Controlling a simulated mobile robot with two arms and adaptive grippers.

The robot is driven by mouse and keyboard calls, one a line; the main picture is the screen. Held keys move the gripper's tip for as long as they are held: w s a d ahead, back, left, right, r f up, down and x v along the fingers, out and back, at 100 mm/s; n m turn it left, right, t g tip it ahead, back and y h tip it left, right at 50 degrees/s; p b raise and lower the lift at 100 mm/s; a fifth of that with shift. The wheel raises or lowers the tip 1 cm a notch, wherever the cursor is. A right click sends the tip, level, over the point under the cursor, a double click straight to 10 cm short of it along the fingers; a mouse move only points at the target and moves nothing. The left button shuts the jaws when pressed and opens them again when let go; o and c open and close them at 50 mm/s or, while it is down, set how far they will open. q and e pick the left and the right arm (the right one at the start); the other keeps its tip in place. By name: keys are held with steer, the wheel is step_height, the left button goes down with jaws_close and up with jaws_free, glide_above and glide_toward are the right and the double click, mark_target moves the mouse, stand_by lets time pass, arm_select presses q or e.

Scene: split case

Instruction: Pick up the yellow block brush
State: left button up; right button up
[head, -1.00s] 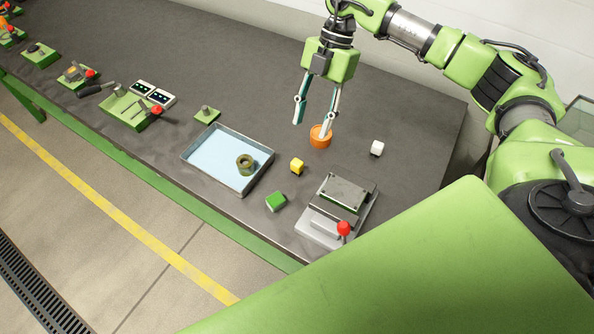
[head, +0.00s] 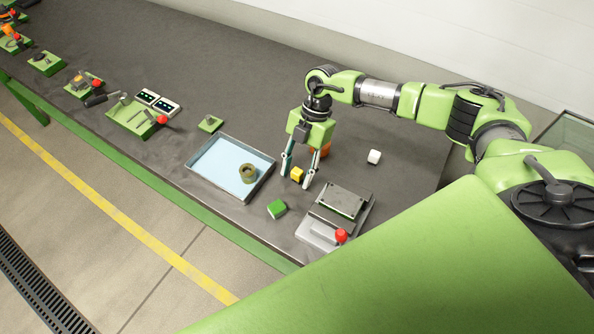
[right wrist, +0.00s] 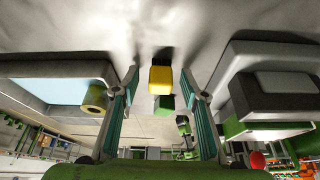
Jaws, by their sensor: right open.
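The yellow block brush (head: 297,174) is a small yellow block on the dark table, between the blue-lined tray and the grey fixture. My right gripper (head: 295,182) is open, pointing down, with its fingers on either side of the yellow block. In the right wrist view the yellow block (right wrist: 161,79) lies between the two fingers (right wrist: 164,92), with visible gaps on both sides. I cannot tell how high the fingertips are above the table. My left gripper is not in view.
A green block (head: 277,208) lies just in front of the yellow one. A tray (head: 197,178) holding an olive ring (head: 247,172) stands left; a grey fixture with a red knob (head: 341,235) stands right. An orange round part (head: 325,151) is partly hidden behind my gripper.

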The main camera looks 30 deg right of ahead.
steer(key=shift+s+a+f, duration=0.1)
steer(key=shift+f, duration=0.2)
steer(key=c, duration=1.1)
steer(key=shift+r, duration=0.15)
steer(key=shift+r, duration=0.2)
step_height(320, 180, up, 2)
steer(key=shift+r+b, duration=0.1)
steer(key=shift+b, duration=1)
steer(key=s+r+b, duration=0.1)
steer(key=s+r, duration=0.2)
steer(key=s, duration=0.1)
steer(key=s+a+r+b, duration=0.1)
steer(key=s+r, duration=0.2)
steer(key=s, duration=0.1)
steer(key=s+a+r+b, duration=0.1)
steer(key=s+r, duration=0.2)
steer(key=s, duration=0.1)
steer(key=shift+s+a+r+b, duration=0.15)
steer(key=shift+s+r+b, duration=0.1)
steer(key=shift+b, duration=0.1)
steer(key=shift+s+a+r, duration=0.15)
steer(key=shift+s+r, duration=0.25)
steer(key=shift+s, duration=0.25)
